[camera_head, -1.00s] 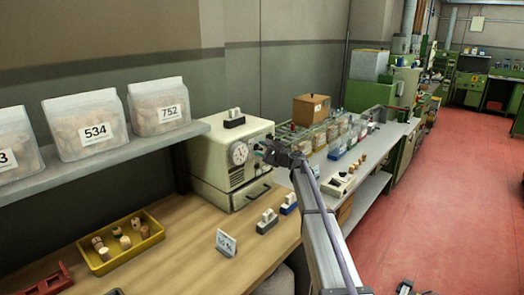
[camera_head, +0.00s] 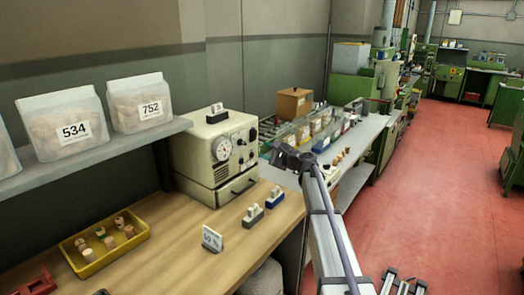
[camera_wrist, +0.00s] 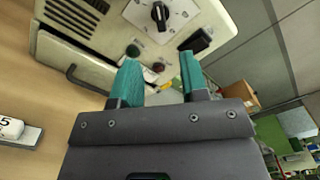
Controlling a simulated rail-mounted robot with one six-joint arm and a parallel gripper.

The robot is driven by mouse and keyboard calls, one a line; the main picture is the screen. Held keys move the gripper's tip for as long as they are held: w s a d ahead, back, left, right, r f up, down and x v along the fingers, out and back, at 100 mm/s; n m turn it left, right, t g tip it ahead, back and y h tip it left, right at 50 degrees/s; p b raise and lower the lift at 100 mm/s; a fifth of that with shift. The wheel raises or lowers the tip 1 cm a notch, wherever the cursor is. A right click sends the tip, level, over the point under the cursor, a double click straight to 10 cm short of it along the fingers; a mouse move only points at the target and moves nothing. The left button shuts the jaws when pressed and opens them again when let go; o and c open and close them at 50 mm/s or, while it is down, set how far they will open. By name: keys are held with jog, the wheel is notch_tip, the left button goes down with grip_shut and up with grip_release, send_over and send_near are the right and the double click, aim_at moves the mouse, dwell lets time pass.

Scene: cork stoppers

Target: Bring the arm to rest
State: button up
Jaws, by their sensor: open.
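My gripper (camera_head: 282,153) is at the end of my raised arm, just right of the cream machine (camera_head: 196,165) with a round dial. In the wrist view its two teal fingers (camera_wrist: 162,78) stand apart with nothing held between them. The machine's front, with a black knob and a handle, shows beyond the fingers in the wrist view (camera_wrist: 112,55). My fingertips are too small to make out in the head view.
A wooden bench (camera_head: 150,245) holds a yellow tray (camera_head: 88,264) of corks, a small sign (camera_head: 212,238) and two small block stands. Bags stand on a shelf (camera_head: 100,145) at left. A grey bench (camera_head: 358,145) with bins lies behind my arm. Red floor (camera_head: 440,200) is open at right.

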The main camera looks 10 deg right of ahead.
jog(key=s+a+f+n+g+h, duration=0.2)
jog(key=s+f+n+g, duration=0.25)
jog(key=s, duration=0.45)
jog(key=s+a+f+n+g+h, duration=0.25)
jog(key=s+f+n, duration=0.25)
jog(key=s, duration=0.5)
jog(key=s+a+f+n+g+h, duration=0.2)
jog(key=s+f+n+g, duration=0.25)
jog(key=s, duration=0.45)
jog(key=s+f+n+g+h, duration=0.2)
jog(key=s+h, duration=0.3)
jog(key=s, duration=1.2)
jog(key=shift+s+a+f+n, duration=0.2)
jog(key=shift+a+f+n, duration=0.1)
jog(key=shift+f+n, duration=0.35)
